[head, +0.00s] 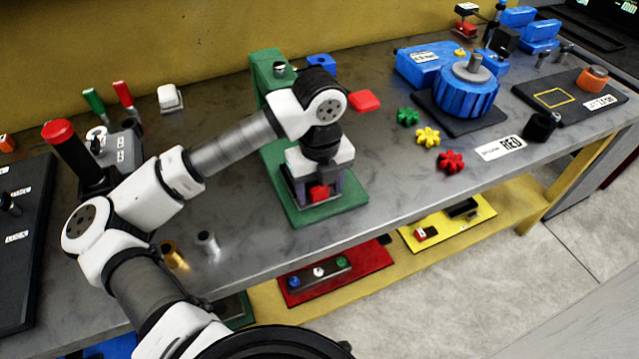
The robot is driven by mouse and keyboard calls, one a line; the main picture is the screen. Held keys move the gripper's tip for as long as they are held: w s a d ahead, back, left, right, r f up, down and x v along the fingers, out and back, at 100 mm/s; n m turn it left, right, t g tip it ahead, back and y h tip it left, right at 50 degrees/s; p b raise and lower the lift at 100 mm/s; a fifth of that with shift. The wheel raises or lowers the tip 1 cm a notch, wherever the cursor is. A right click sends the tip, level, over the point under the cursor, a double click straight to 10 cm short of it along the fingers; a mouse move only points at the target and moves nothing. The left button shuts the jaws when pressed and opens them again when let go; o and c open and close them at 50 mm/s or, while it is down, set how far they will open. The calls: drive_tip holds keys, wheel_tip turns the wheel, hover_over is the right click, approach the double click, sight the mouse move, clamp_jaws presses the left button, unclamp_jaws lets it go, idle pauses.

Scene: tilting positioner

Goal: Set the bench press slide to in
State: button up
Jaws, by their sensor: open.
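The green bench press (352,197) stands on the table in the middle of the head view. Its green column rises behind my arm, and a red handle (365,100) sticks out to the right. My gripper (318,196) points down over the front of the press base, with its fingers open. A small red block (319,191), possibly the slide's knob, shows low between or just in front of the fingers; I cannot tell whether they touch it. My wrist and gripper hide most of the slide and the middle of the press, so the slide's position cannot be read.
A blue rotary fixture (467,95) stands to the right, with green, yellow and red star knobs before it. A red-topped lever (58,132) stands at left. A brass cylinder (172,254) and a steel cylinder (207,243) stand near the front edge. Trays lie on the shelf below.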

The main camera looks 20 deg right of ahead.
drive_tip(key=shift+f, duration=0.1)
clamp_jaws()
drive_tip(key=w+b, duration=0.2)
drive_tip(key=w, duration=0.1)
drive_tip(key=shift+w+f, duration=0.2)
drive_tip(key=shift+w+r+b, duration=0.15)
drive_tip(key=shift+w+b, duration=0.15)
drive_tip(key=shift+w, duration=0.25)
unclamp_jaws()
wheel_tip(320, 180, up, 14)
drive_tip(key=b, duration=0.2)
idle(0.4)
